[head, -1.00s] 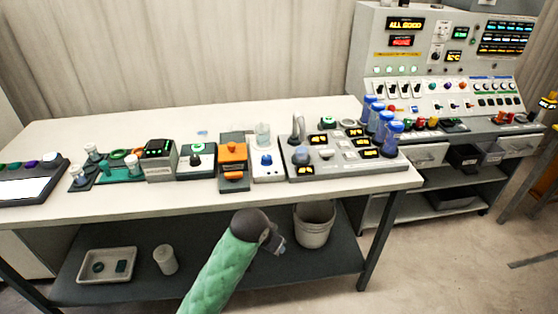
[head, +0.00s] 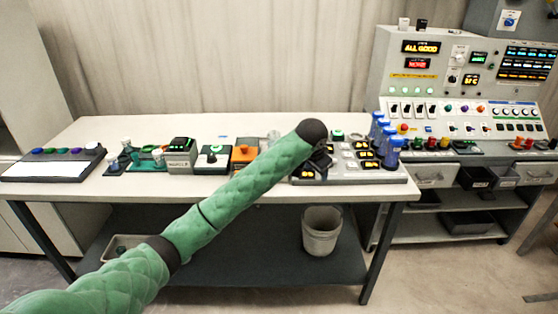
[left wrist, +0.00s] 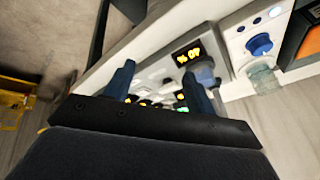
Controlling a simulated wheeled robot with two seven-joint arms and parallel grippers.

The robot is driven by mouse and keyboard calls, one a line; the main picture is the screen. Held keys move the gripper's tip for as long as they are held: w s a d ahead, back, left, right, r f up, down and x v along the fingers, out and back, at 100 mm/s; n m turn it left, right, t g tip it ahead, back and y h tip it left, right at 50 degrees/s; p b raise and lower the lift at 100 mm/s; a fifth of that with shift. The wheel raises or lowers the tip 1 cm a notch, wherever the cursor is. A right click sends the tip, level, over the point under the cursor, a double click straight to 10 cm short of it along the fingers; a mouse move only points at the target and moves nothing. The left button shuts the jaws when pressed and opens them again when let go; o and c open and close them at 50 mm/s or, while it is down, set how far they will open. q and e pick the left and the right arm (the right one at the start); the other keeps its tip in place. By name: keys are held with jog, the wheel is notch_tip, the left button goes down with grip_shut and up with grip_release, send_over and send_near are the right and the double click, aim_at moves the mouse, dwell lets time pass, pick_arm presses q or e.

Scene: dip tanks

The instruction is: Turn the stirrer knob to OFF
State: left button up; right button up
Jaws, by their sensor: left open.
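A white device with a blue knob (left wrist: 260,44) and a glass beaker (left wrist: 263,79) shows at the upper right of the left wrist view; it looks like the stirrer. I cannot read the knob's setting. In the head view my left arm hides the knob, and only the beaker's top (head: 273,137) shows. My left gripper (head: 319,164) is over the grey display panel (head: 355,180), to the right of the stirrer. In the left wrist view my left gripper (left wrist: 160,90) has its two fingers apart, with the panel beyond them. The knob is outside the fingers. My right gripper is not in view.
An orange unit (head: 242,155) stands left of the stirrer. Blue-capped cylinders (head: 391,150) stand at the panel's right end. The table's rear strip (head: 180,130) is mostly clear. A bucket (head: 322,230) sits on the lower shelf, and a control console (head: 425,85) stands at right.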

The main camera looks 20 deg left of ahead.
pick_arm(q)
jog(key=w+a+g, duration=0.1)
jog(key=w+a, duration=0.1)
jog(key=w+a+n+g, duration=0.1)
jog(key=w+a, duration=0.1)
jog(key=w+a+f, duration=0.1)
jog(key=w+a, duration=0.1)
jog(key=shift+w+g+y, duration=0.2)
jog(key=shift+g+y, duration=0.1)
jog(key=shift+g, duration=0.1)
jog(key=w+a+r+n+g, duration=0.1)
jog(key=a, duration=0.2)
jog(key=w+a+r+n, duration=0.1)
jog(key=w+a, duration=0.1)
jog(key=a, duration=0.2)
jog(key=w+a+n+g, duration=0.1)
jog(key=w+a, duration=0.1)
jog(key=a, duration=0.2)
jog(key=shift+w+a+r+g+p, duration=0.1)
jog(key=shift+a+r+g+p, duration=0.05)
jog(key=shift+r+g+p, duration=0.2)
jog(key=shift+f+p, duration=1.2)
jog(key=shift+f, duration=2.65)
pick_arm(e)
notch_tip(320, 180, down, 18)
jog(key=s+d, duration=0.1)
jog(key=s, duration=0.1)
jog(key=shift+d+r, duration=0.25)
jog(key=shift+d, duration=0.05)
